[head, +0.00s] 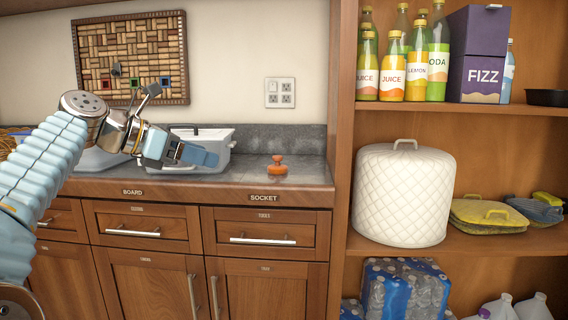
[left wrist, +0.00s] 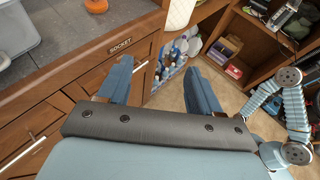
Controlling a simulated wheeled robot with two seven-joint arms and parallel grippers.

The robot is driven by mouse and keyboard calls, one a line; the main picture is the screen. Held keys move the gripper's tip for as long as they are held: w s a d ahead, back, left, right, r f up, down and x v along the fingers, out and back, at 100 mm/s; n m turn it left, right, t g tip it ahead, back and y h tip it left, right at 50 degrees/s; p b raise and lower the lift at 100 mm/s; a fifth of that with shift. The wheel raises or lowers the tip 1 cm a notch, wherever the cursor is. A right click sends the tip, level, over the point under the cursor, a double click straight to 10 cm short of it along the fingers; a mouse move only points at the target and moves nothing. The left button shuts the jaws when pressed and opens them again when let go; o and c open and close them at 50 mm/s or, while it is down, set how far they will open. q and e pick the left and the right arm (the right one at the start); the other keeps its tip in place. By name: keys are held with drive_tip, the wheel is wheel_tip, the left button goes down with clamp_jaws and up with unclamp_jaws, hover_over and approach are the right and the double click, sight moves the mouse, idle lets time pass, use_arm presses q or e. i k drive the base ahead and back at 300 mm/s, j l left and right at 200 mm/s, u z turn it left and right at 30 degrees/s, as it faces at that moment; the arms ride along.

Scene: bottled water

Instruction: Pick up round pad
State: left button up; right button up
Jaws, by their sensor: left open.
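No thing in view is clearly marked as the round pad. A small orange round piece with a knob on top (head: 277,166) stands on the grey counter near the SOCKET label; it also shows at the top of the left wrist view (left wrist: 96,5). Quilted yellow and grey pads with a handle (head: 488,214) lie on the right shelf, with a blue-grey pad (head: 536,209) beside them. My left gripper (head: 205,153) is above the counter, left of the orange piece and apart from it. In the left wrist view its fingers (left wrist: 160,84) are spread and empty. My right gripper is not seen.
A pale bin (head: 205,140) stands behind my left gripper. A tall wooden upright (head: 342,130) divides the counter from the shelves. A white quilted cover (head: 403,195) fills the shelf's left part; bottles (head: 415,60) stand above. The counter around the orange piece is clear.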

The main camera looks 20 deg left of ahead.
sight(276, 169)
drive_tip(key=i, duration=1.1)
